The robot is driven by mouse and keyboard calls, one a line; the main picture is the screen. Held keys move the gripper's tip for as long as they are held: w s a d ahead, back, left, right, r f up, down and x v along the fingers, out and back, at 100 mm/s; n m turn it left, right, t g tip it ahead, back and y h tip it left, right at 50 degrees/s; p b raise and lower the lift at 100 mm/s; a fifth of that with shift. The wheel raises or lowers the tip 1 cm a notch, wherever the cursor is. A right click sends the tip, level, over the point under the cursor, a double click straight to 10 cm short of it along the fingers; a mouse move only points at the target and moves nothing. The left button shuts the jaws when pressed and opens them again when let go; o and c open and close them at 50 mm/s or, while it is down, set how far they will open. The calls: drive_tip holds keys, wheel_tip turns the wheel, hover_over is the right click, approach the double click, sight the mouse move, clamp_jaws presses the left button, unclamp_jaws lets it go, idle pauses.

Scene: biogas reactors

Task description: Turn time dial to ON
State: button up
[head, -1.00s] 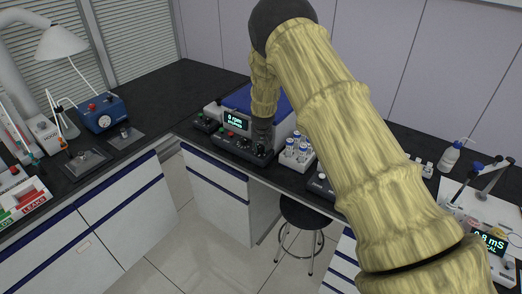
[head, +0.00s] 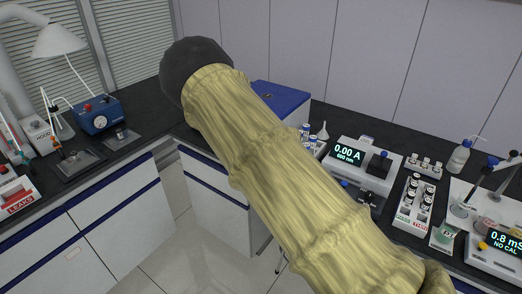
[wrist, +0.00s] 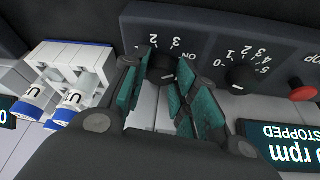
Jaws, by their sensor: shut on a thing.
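The time dial (wrist: 163,68) is a dark knob on the black control panel, upside down in the wrist view. White marks with numbers and ON are printed around it. My gripper (wrist: 166,73) is shut on the time dial, with a green-padded finger on each side. I cannot tell which mark the dial points to. In the head view my arm hides the gripper and panel. The display (wrist: 288,142) reads rpm and STOPPED.
A second numbered dial (wrist: 239,76) and a red stop button (wrist: 303,93) sit right of the time dial. A white rack (wrist: 72,65) with blue-capped vials is close on the left. In the head view, a blue-lidded box (head: 282,97) stands behind my arm.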

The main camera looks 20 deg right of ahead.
drive_tip(key=shift+w+r+m+g+b, duration=0.1)
drive_tip(key=shift+m+g+b, duration=0.3)
drive_tip(key=shift+m+b, duration=0.45)
drive_tip(key=shift+m, duration=0.25)
drive_tip(key=o, duration=0.7)
drive_tip(key=shift+o, duration=0.2)
drive_tip(key=shift+a+r, duration=0.1)
drive_tip(key=shift+a, duration=0.05)
drive_tip(key=v, duration=0.7)
drive_tip(key=shift+a+r, duration=0.15)
drive_tip(key=shift+r, duration=0.05)
drive_tip(key=shift+f, duration=0.1)
